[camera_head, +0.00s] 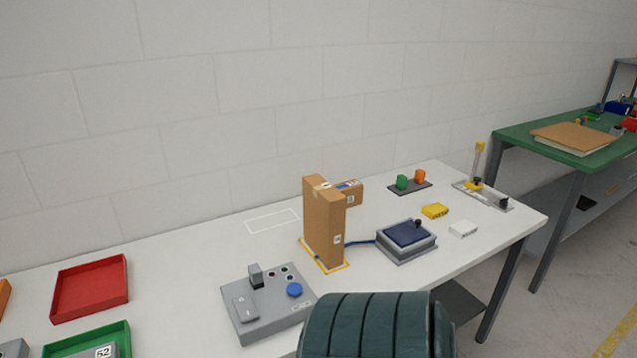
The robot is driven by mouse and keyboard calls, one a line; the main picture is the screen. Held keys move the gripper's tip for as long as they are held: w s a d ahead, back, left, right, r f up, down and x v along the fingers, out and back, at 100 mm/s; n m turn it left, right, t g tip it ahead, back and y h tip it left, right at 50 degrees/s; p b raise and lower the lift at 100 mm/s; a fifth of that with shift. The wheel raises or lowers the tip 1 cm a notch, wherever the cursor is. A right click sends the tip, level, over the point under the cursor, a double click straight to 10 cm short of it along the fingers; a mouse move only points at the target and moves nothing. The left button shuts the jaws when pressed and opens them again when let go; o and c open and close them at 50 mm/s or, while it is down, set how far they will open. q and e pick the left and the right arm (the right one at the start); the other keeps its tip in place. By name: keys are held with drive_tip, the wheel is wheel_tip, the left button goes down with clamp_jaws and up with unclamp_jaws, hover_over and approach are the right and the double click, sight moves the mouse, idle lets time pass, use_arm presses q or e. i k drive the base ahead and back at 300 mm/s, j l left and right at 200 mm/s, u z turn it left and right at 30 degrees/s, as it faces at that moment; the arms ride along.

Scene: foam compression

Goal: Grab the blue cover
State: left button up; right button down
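A dark blue cover (406,233) with a small black knob lies on top of a grey box-shaped device (410,251) on the right half of the white table. A blue cable or strap runs from its left side toward a tall cardboard box. The cover looks flat and in place on the device. Neither of my grippers shows in the head view, so nothing is seen touching the cover.
The tall cardboard box (322,225) stands left of the device. A grey control panel (265,310), red tray (90,288) and green tray (90,337) are farther left. Yellow (435,211) and white (463,229) blocks lie to the right. A dark ribbed shape hides the front.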

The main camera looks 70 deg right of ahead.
sight(407, 233)
drive_tip(key=z, duration=2.95)
drive_tip(key=i+z, duration=0.15)
